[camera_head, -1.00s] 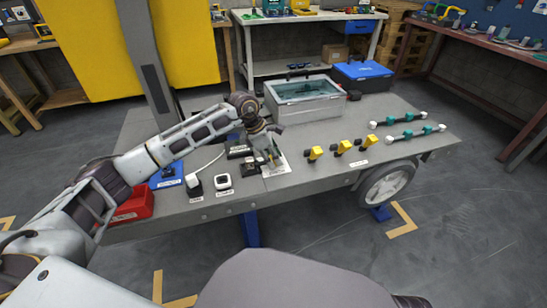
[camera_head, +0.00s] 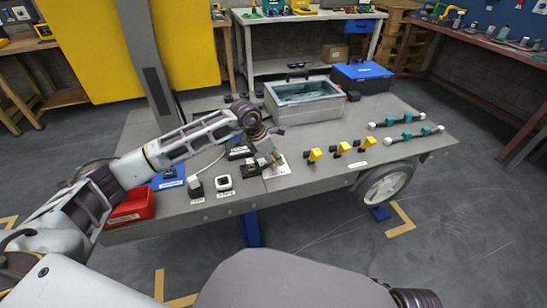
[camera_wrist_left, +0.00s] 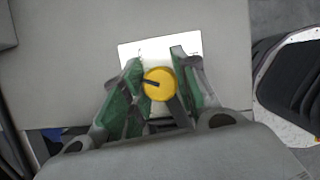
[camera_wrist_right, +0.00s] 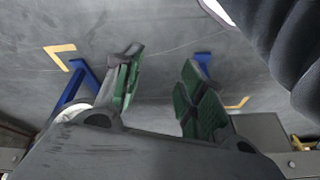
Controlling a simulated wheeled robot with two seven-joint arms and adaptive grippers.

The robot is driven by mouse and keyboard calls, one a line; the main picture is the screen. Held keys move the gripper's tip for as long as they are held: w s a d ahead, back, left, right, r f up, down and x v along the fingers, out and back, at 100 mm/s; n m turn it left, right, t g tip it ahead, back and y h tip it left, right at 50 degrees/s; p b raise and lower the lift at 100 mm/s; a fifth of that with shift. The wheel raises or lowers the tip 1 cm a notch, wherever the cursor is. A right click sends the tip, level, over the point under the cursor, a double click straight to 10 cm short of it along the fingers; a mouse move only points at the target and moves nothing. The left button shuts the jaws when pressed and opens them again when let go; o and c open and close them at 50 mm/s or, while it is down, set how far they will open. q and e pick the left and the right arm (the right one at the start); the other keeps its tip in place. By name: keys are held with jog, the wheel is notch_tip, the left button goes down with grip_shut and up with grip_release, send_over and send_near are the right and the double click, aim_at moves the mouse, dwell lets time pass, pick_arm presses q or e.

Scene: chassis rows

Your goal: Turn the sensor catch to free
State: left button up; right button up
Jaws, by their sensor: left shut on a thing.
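The sensor catch shows in the left wrist view as a round yellow knob (camera_wrist_left: 159,84) with a dark pointer mark toward the left. It stands on a white plate (camera_wrist_left: 209,44) whose print I cannot read. My left gripper (camera_wrist_left: 157,66) has its green-padded fingers on either side of the knob and is shut on it. In the head view my left gripper (camera_head: 274,160) reaches down to the white plate (camera_head: 281,168) and hides the knob. My right gripper (camera_wrist_right: 155,80) is open and empty, pointing over the floor.
Several yellow pieces (camera_head: 341,149) stand right of the plate. Beyond them lie two teal-and-white rods (camera_head: 414,134). A grey bin (camera_head: 304,112) stands behind. Left are a white-topped block (camera_head: 223,183), a red bin (camera_head: 134,209) and a blue tray (camera_head: 168,178).

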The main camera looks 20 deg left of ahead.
pick_arm(q)
jog(key=shift+r+n, duration=0.1)
jog(key=shift+n, duration=0.2)
jog(key=shift+n+t, duration=0.3)
jog(key=shift+n+y+p, duration=0.3)
jog(key=shift+n, duration=0.3)
jog(key=shift+n+t+y, duration=0.3)
jog(key=shift+n, duration=0.3)
jog(key=n+y, duration=0.1)
jog(key=n, duration=0.4)
jog(key=shift+t+y, duration=0.3)
jog(key=shift+y, duration=0.1)
jog(key=shift+n+y, duration=1)
jog(key=shift+n, duration=1.6)
pick_arm(e)
jog(key=shift+w+f, duration=0.1)
jog(key=shift+f, duration=0.75)
pick_arm(q)
jog(key=o, duration=1)
